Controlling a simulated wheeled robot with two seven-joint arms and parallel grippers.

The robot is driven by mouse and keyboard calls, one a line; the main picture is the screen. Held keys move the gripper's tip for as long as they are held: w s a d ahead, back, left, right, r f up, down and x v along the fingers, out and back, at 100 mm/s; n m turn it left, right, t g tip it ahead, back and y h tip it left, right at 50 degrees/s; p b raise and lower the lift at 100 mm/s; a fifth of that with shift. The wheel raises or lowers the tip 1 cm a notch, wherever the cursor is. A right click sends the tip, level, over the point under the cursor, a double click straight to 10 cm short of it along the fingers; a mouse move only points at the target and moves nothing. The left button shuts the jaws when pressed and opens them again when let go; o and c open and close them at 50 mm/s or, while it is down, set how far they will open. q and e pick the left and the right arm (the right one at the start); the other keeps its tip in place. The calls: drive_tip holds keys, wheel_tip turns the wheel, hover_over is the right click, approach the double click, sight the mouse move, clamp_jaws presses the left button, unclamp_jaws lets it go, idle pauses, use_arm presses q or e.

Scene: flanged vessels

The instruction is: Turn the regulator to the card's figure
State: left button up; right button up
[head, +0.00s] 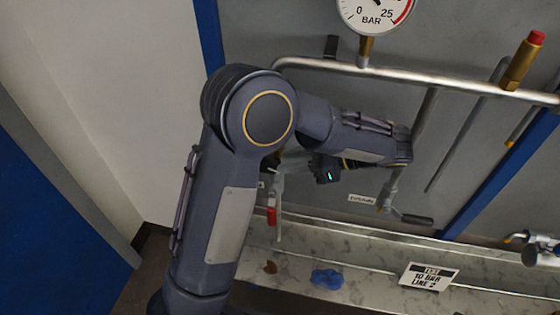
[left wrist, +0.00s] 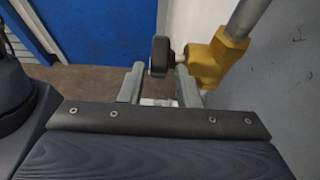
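The card (head: 430,275) reads "TEST 10 BAR LINE 2" and stands on the ledge in the head view. The gauge (head: 375,12) is marked 0 to 25 BAR; its top is cut off and I see no needle. In the left wrist view, the regulator shows as a black knob (left wrist: 160,52) on a brass body (left wrist: 209,62). My left gripper (left wrist: 159,72) is open, its fingers on either side of the knob's near edge; the right finger looks closer. I cannot tell whether they touch. In the head view, my left arm mostly hides the regulator. My right gripper is out of view.
A steel pipe (head: 450,80) runs across the grey panel, with a red-capped brass fitting (head: 522,60) at right. A red-handled valve (head: 272,215) hangs below my forearm. A blue lump (head: 327,279) lies on the marbled ledge (head: 375,262). A blue post (head: 495,185) stands at right.

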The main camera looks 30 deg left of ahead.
use_arm(q)
drive_tip(key=shift+v, duration=2.15)
